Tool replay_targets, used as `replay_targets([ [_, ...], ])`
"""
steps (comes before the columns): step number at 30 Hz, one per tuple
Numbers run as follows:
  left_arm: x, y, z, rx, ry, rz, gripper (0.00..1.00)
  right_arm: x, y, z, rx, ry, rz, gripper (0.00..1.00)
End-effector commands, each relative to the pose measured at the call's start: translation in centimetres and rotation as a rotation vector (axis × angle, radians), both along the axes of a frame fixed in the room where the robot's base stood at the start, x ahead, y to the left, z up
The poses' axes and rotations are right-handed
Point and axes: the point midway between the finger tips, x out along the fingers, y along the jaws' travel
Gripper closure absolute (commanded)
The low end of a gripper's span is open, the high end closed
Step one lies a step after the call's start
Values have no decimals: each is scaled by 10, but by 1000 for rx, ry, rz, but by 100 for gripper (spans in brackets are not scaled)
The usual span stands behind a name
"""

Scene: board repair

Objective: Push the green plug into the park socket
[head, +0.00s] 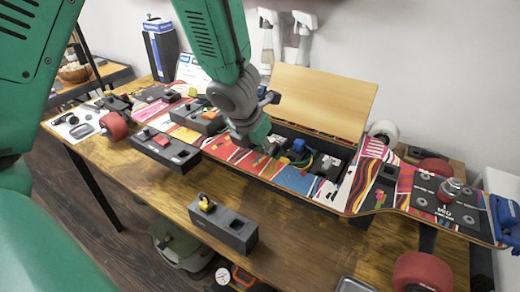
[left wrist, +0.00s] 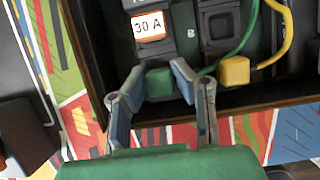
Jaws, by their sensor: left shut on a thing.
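My left gripper (head: 268,148) reaches down into the open compartment of the long patterned board (head: 300,178). In the left wrist view the left gripper (left wrist: 155,88) has its two fingers on either side of the green plug (left wrist: 160,82) and is shut on it. A green wire (left wrist: 240,42) runs from the plug up to the right. The plug lies at the near end of a dark block with an orange "30 A" label (left wrist: 147,24). A block with a dark square opening (left wrist: 219,24) stands to its right. I cannot tell which is the park socket. My right gripper is not in view.
A yellow plug (left wrist: 235,70) on a yellow wire sits close right of the green plug. The compartment's raised wooden lid (head: 322,98) stands behind.

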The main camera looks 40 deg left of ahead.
Motion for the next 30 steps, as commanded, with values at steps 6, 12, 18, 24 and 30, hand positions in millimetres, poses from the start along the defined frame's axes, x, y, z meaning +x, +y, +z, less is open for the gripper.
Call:
replay_targets([
  [6,0,0,-1,0,1,0,100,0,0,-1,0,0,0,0],
  [12,0,0,-1,0,1,0,55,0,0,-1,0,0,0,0],
  [18,0,0,-1,0,1,0,44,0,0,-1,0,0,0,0],
  [24,0,0,-1,0,0,0,43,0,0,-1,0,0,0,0],
  [30,0,0,-1,0,0,0,43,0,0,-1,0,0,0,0],
])
